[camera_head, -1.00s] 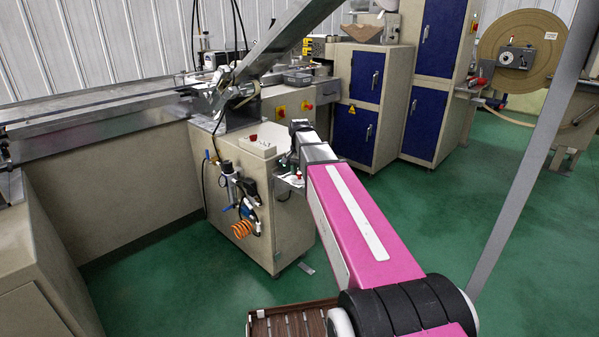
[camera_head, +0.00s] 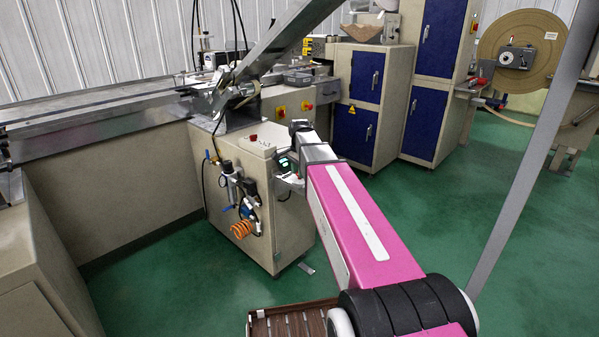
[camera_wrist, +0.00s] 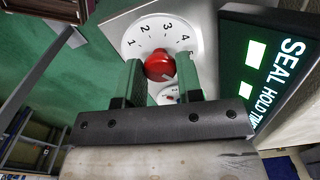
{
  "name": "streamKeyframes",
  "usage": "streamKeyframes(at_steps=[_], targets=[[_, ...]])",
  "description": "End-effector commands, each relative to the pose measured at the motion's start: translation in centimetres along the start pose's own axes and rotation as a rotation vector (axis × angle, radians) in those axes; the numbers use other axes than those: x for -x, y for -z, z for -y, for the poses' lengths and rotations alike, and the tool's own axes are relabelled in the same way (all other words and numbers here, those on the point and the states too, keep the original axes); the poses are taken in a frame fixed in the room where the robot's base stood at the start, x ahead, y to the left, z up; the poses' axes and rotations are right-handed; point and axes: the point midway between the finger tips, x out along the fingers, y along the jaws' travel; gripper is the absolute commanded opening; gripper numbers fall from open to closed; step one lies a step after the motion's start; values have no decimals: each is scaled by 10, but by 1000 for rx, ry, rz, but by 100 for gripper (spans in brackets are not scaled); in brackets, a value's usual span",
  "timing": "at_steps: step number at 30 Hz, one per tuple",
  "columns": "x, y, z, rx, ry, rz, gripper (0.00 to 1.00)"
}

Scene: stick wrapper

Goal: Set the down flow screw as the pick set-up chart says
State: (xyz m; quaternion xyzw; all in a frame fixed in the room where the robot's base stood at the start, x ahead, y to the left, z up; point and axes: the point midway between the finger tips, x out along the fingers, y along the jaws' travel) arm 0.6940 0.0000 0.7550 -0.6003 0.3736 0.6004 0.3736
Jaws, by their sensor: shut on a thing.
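In the wrist view a red knob (camera_wrist: 159,65) sits on a white round dial (camera_wrist: 140,38) with the numbers 1 to 4 readable. My gripper (camera_wrist: 160,72) has its two green fingers on either side of the knob and is shut on it. A second, smaller white dial (camera_wrist: 168,96) shows partly between the fingers. I cannot read a name for the knob, so I cannot tell whether it is the down flow screw. In the head view my arm reaches the front of the beige machine cabinet (camera_head: 285,235), and the fingers are hidden. I cannot make out a set-up chart.
A dark panel (camera_wrist: 258,85) with lit green bars and the words SEAL HOLD stands right of the dial. A valve unit with an orange coil (camera_head: 241,229) hangs on the cabinet front. Green floor (camera_head: 420,230) is clear to the right.

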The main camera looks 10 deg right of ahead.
Motion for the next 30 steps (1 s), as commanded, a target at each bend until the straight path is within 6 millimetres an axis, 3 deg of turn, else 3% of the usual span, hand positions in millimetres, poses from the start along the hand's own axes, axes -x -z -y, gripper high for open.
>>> streamKeyframes(at_steps=[11, 12, 14, 15, 25, 30], targets=[[0, 0, 0, -5, 1, -1, 10], [0, 0, 0, -4, 1, -1, 37], [0, 0, 0, -4, 1, -1, 56], [0, 0, 0, -4, 1, -1, 59], [3, 0, 0, -4, 1, -1, 59], [20, 0, 1, -4, 2, -1, 59]])
